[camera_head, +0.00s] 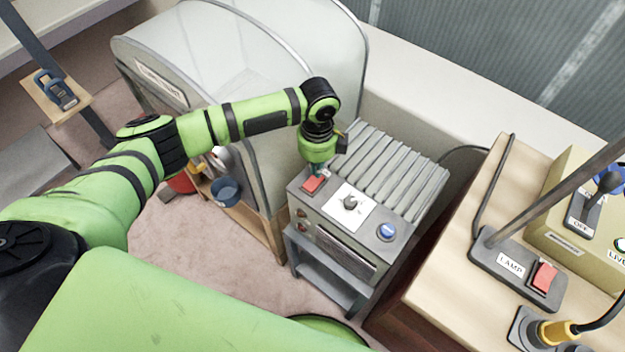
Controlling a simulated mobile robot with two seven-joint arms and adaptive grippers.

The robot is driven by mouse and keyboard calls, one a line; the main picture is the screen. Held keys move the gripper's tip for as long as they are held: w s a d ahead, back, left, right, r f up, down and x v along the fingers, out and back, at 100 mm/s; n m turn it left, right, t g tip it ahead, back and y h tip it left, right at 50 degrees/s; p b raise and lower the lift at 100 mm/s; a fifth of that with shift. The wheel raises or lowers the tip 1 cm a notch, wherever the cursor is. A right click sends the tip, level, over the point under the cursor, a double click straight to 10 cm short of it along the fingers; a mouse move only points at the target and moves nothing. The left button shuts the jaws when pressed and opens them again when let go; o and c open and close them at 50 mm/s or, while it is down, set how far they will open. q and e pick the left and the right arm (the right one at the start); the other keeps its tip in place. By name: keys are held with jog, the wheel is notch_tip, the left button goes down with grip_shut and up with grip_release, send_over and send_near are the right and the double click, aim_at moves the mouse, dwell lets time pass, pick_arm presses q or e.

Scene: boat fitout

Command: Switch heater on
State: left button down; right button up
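The heater (398,170) is a grey ribbed unit in the middle of the view, on a small grey stand. Its front panel carries a red rocker switch (314,184) at the left, a dial (350,202) on a white plate in the middle and a blue button (386,232) at the right. My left gripper (319,172) points down right at the red switch; I cannot tell whether it touches it. The fingers are small and partly hidden by the wrist, so their opening is unclear. My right gripper is not in view.
A clear-sided cabinet (165,85) stands behind and left of the heater, close to my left arm. A wooden bench (455,245) at the right holds a lamp base (510,265) with its own red switch and a beige lever box (570,245). Carpet (190,245) lies open at the lower left.

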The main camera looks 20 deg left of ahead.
pick_arm(q)
jog(key=shift+f+b, duration=0.45)
jog(key=shift+f, duration=0.55)
jog(key=shift+r, duration=0.1)
notch_tip(320, 180, up, 7)
jog(key=p, duration=0.7)
jog(key=shift+p, duration=0.35)
dwell(0.4)
